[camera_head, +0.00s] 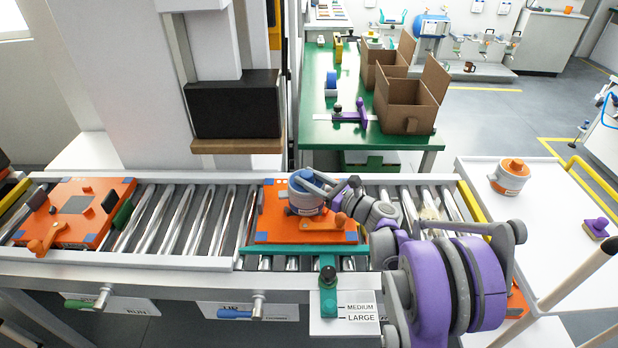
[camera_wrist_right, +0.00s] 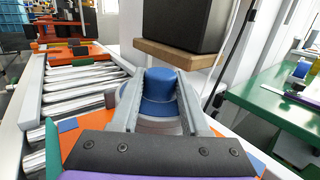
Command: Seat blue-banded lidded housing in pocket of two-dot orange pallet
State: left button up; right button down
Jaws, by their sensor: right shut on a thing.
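The housing (camera_head: 305,205) is a light grey cylinder with a blue top. My right gripper (camera_head: 312,187) is shut around it, and the right wrist view shows the two grey fingers on either side of its blue lid (camera_wrist_right: 159,88). The housing is upright at the middle of an orange pallet (camera_head: 272,226) on the roller conveyor. The pocket is hidden below the housing, so I cannot tell whether it is seated or just above. My left gripper is not in view.
Another orange pallet (camera_head: 75,232) lies on the rollers at the left. A black press block (camera_head: 233,104) hangs behind the conveyor. A teal stop bar (camera_head: 290,251) borders the near pallet's front. An orange-topped housing (camera_head: 510,177) stands on the white side table (camera_head: 540,215).

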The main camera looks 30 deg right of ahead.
jog(key=shift+f, duration=0.1)
jog(key=shift+c, duration=1.6)
grip_release()
jog(key=v, duration=1)
jog(key=shift+s+d, duration=0.15)
jog(key=shift+s, duration=0.25)
